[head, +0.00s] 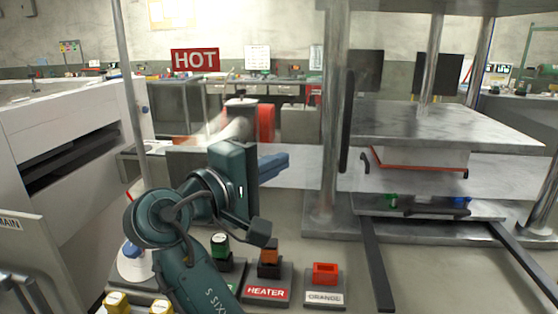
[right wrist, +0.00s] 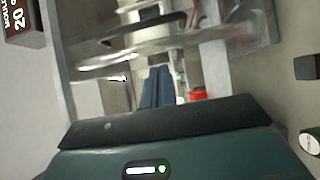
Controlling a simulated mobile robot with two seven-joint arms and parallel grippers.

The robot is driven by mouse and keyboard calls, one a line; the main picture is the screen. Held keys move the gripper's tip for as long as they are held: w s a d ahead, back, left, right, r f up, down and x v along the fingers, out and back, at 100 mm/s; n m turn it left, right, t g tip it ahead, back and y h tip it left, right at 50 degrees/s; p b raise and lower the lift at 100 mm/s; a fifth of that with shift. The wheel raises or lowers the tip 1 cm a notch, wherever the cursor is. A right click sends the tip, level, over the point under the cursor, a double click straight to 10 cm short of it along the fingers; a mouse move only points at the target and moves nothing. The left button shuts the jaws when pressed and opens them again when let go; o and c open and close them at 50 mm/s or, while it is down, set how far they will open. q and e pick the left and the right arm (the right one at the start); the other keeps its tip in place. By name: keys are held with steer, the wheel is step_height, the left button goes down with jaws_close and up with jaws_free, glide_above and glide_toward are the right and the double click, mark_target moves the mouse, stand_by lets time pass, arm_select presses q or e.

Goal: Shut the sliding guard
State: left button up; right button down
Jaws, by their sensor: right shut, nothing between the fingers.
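The press (head: 450,125) stands at the right, with thick steel columns and a flat upper plate. A dark upright bar (head: 346,120), which looks like the sliding guard's handle, is beside the left front column. The guard's panel is hard to make out, and I cannot tell how far it stands open. My right gripper (head: 286,159) is left of that bar and apart from it in the picture, its blue fingers together and empty, pointing right. The shut fingers also show in the right wrist view (right wrist: 157,85), with blurred metal parts beyond. My left gripper is out of view.
Two dark rails (head: 375,265) run forward from the press. A white machine (head: 70,150) stands at the left. A HOT sign (head: 195,60) is behind.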

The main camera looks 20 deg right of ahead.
glide_toward(328, 150)
step_height(328, 150, up, 3)
arm_select(q)
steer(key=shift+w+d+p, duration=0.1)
steer(key=shift+p, duration=0.35)
arm_select(e)
steer(key=d, duration=0.1)
steer(key=s+d, duration=0.1)
steer(key=d, duration=0.2)
steer(key=shift+s+d, duration=0.3)
steer(key=shift+d, duration=0.1)
